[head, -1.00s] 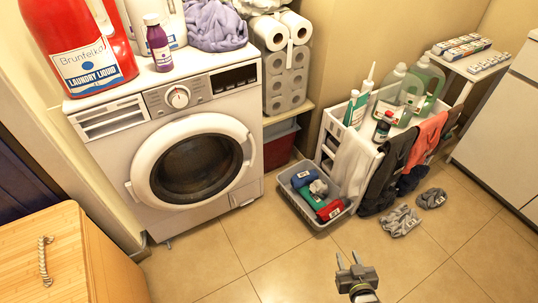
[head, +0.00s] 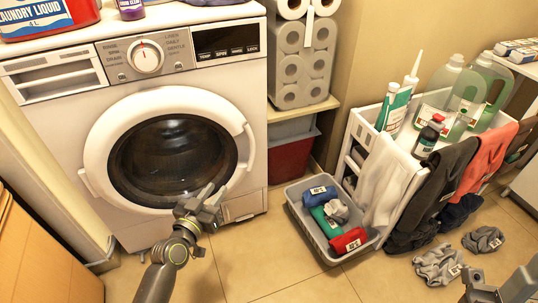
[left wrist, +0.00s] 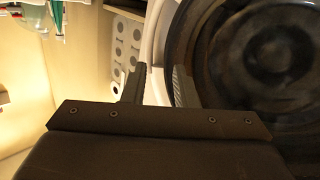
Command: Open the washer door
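The washer (head: 235,75) stands at the left of the head view with its round door shut. The door has a white ring (head: 106,125), dark glass (head: 172,160) and a raised grip (head: 249,150) along its right edge. My left gripper (head: 214,193) is in front of the door's lower right part. In the left wrist view its two fingers (left wrist: 158,85) are apart. The white door rim (left wrist: 157,40) shows between and beyond them, with the dark glass to the right; contact cannot be told. My right gripper (head: 496,283) is at the lower right corner, partly cut off, fingers apart, empty.
A grey basket (head: 322,247) with rolled cloths stands on the floor right of the washer. Beside it is a white rack (head: 398,160) with bottles and hanging clothes. Socks (head: 438,265) lie on the floor. A wooden cabinet (head: 45,260) is at the lower left.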

